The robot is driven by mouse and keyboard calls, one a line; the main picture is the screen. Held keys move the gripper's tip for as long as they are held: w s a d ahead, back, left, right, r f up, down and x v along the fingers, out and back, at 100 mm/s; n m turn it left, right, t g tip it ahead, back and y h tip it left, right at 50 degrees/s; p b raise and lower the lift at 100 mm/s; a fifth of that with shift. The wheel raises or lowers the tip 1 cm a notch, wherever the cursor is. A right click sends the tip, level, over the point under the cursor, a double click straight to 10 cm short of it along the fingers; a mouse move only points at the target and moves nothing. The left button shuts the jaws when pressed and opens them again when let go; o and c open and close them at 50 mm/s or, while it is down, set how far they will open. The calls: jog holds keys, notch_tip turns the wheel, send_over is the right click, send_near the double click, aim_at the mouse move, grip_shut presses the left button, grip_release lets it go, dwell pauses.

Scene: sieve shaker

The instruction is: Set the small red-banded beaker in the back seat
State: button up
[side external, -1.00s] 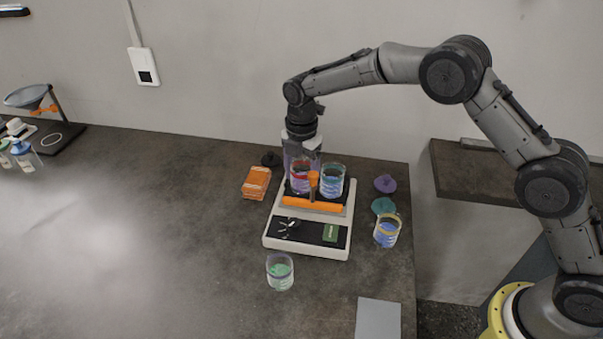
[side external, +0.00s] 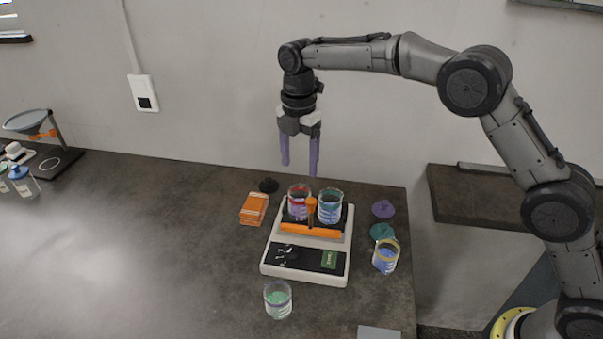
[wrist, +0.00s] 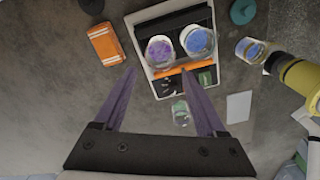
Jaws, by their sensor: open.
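The red-banded beaker (side external: 298,204) stands on the shaker's black platform, behind the orange clamp bar (side external: 312,232), at the left. Its purple contents show in the wrist view (wrist: 160,50). A teal-banded beaker (side external: 330,207) with blue contents stands close at its right, also in the wrist view (wrist: 198,40). The white shaker (side external: 305,270) has a dark front panel. My gripper (side external: 299,170) is open and empty, its purple fingers pointing down above the beakers and clear of them. The wrist view shows the fingers spread (wrist: 158,100). How the beaker bases sit is hidden.
A yellow-banded beaker (side external: 386,257) stands right of the shaker, near teal (side external: 382,231) and purple (side external: 383,209) lids. A beaker with green contents (side external: 278,299) stands in front. An orange box (side external: 254,209) and black lid (side external: 268,185) lie at left. The table's left-middle is clear.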

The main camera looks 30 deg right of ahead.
jog(key=s+d+r+m+t, duration=0.1)
jog(key=s+d+r+m, duration=0.45)
jog(key=s, duration=0.25)
jog(key=s+d+r+m+t, duration=0.2)
jog(key=s+d+r+m, duration=0.25)
jog(key=s+r, duration=0.35)
jog(key=s+d+f+m+t, duration=0.1)
jog(key=s+d+f+m, duration=0.1)
jog(key=s+m, duration=0.4)
jog(key=s+d+f+m+t, duration=0.1)
jog(key=s+f+m, duration=0.3)
jog(key=s, duration=1.1)
jog(key=d+m, duration=0.1)
jog(key=m, duration=0.1)
jog(key=shift+d+f+m+t, duration=0.25)
jog(key=shift+d+m+t, duration=0.05)
jog(key=shift+d, duration=0.05)
